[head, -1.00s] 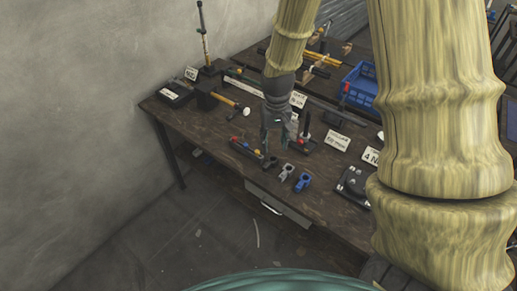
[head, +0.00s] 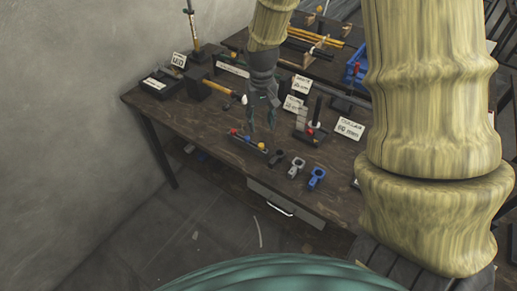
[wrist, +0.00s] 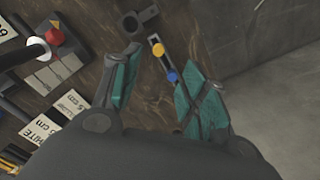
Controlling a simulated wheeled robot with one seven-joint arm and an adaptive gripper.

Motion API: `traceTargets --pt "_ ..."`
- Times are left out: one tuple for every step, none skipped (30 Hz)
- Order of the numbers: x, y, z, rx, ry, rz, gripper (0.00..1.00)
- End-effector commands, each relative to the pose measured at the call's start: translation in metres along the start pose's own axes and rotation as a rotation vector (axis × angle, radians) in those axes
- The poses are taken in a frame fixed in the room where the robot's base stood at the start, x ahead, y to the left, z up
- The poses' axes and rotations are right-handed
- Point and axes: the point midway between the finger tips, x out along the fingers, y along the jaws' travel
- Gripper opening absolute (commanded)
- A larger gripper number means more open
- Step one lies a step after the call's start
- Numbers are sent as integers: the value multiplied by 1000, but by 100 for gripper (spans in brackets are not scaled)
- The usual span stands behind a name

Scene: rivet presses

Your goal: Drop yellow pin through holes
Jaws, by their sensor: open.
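The yellow pin's round head (wrist: 158,49) shows in the wrist view in a narrow rack (wrist: 153,39), beside a blue pin head (wrist: 171,77). The rack also lies on the bench in the head view (head: 248,141), with small red, yellow and blue heads. My gripper (head: 262,126) is open and empty above the bench by the rack. In the wrist view its teal-padded fingers (wrist: 156,80) stand apart, with the pin heads seen between them. Lugs with holes, one dark (head: 278,157), one grey (head: 297,166) and one blue (head: 317,176), lie right of the rack. The pin shafts are hidden.
A block with an upright dark post and red knob (head: 311,128) stands right of my gripper. The wall is on the left. The bench's front-left top is clear.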

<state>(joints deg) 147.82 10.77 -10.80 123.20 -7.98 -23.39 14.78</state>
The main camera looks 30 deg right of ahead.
Motion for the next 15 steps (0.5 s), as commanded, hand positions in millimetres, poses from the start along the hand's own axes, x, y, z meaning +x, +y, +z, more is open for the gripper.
traceTargets --pt "3 1 0 2 0 0 44" --pt "5 2 0 3 0 0 44" --pt "7 3 0 4 -1 0 44" --pt "9 3 1 5 -1 0 44" --pt "12 4 1 5 -2 1 44" --pt "16 4 1 6 -3 1 44" --pt "19 5 1 6 -3 1 44" --pt "22 5 1 7 -2 1 44" --pt "28 6 1 7 -3 1 44" --pt "31 6 1 7 -3 1 44" --pt "34 6 1 7 -2 1 44" --pt "39 6 1 6 -2 1 44" --pt "42 6 1 6 -2 1 44" --pt "44 5 0 6 -2 1 44" --pt "48 5 0 6 -2 1 44"
